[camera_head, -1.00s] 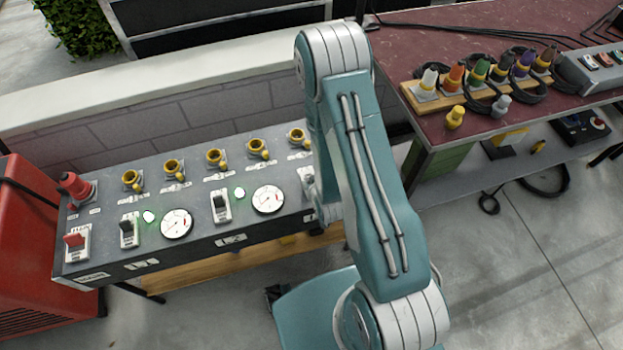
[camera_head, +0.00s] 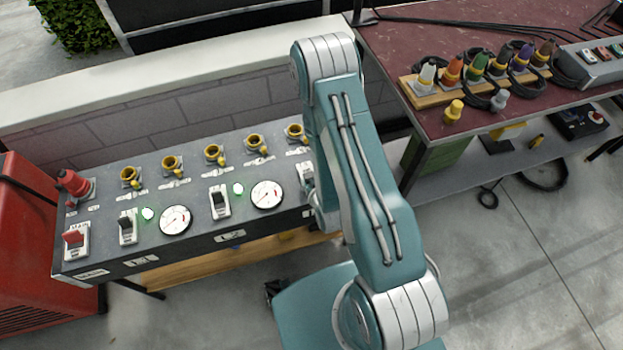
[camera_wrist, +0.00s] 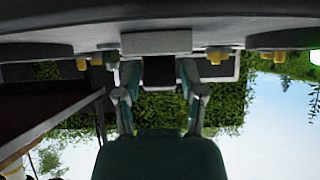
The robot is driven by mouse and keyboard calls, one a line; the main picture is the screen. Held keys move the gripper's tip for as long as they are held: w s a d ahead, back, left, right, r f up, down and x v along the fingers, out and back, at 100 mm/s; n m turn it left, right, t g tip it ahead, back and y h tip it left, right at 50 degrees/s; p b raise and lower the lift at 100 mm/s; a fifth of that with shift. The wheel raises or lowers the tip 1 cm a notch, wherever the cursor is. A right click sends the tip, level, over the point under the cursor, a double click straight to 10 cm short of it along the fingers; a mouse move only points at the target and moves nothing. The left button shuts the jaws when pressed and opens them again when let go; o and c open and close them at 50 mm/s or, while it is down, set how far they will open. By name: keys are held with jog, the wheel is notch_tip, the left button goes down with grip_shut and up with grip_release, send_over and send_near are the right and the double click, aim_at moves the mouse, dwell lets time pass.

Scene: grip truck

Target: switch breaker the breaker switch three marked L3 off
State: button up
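The control panel (camera_head: 190,240) stands at left in the head view. Its third black-lever switch (camera_head: 306,172), at the right end of the front row, shows only in part beside my arm, which hides the rest. In the wrist view, seen upside down, a switch with a pale plate (camera_wrist: 156,42) and a dark lever (camera_wrist: 159,72) is between the two fingers of my gripper (camera_wrist: 160,78). The fingers stand apart on either side of the lever; I cannot tell whether they touch it. My gripper is hidden in the head view.
The panel also bears a red switch (camera_head: 75,243), two other black switches (camera_head: 128,227) (camera_head: 219,203), two dials (camera_head: 176,220) (camera_head: 267,195) and a row of yellow sockets (camera_head: 214,154). A dark red table (camera_head: 450,50) with coloured plugs stands at right.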

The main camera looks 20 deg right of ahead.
jog(key=shift+o, duration=0.2)
jog(key=shift+w+r, duration=0.1)
jog(key=shift+w, duration=0.05)
jog(key=shift+w+r, duration=0.1)
jog(key=shift+r, duration=0.05)
